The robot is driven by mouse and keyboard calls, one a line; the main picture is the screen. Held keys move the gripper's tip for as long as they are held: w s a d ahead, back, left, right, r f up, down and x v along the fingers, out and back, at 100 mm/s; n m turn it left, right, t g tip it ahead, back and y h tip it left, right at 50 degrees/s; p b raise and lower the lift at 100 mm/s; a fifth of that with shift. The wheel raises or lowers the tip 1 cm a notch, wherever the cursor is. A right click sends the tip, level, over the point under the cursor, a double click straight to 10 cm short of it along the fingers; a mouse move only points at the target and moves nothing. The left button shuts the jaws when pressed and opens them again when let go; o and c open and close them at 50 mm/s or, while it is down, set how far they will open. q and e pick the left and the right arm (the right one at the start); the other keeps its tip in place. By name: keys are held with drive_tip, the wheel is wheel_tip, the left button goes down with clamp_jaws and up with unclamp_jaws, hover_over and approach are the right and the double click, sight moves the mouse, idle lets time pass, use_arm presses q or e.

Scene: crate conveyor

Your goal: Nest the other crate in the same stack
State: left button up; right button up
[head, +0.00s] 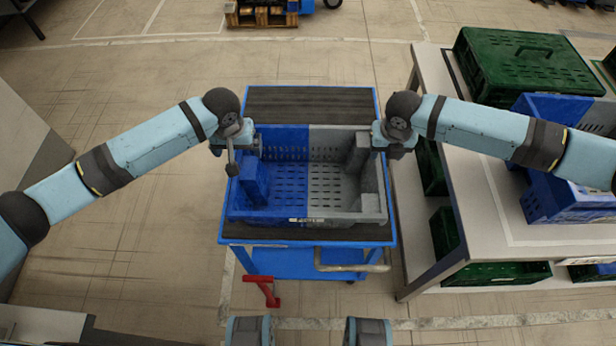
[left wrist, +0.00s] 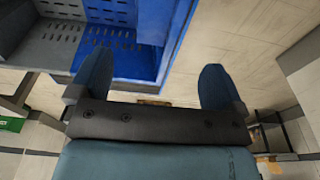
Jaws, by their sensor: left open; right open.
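A crate, half blue and half grey (head: 347,214), sits upright on the black top of a blue cart (head: 310,98). I cannot tell whether it is one crate or several nested. My left gripper (head: 238,158) is open at its left wall. In the left wrist view my left gripper (left wrist: 155,82) has its fingers spread near the blue wall (left wrist: 178,45), holding nothing. My right gripper (head: 382,143) is open at the crate's right wall, its fingers hard to make out. Another blue crate (head: 560,205) stands on the right table, partly hidden by my right arm.
The right table (head: 485,215) has a green lidded crate (head: 525,60) at its back and green crates (head: 490,274) on its lower shelf. The cart has a handle (head: 352,266) and a red pedal (head: 266,290) in front. Open floor lies left of the cart.

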sight(246, 168)
use_arm(q)
drive_tip(key=f, duration=0.6)
drive_tip(key=w+f, duration=0.1)
drive_tip(key=f, duration=0.3)
drive_tip(key=shift+w, duration=0.1)
use_arm(e)
drive_tip(key=f, duration=0.3)
drive_tip(key=w+f, duration=0.1)
drive_tip(key=f, duration=0.6)
drive_tip(key=shift+w, duration=0.15)
use_arm(q)
drive_tip(key=c, duration=0.8)
use_arm(e)
drive_tip(key=c, duration=0.8)
use_arm(q)
drive_tip(key=shift+r, duration=0.1)
drive_tip(key=c, duration=0.6)
use_arm(e)
drive_tip(key=shift+r, duration=0.1)
clamp_jaws()
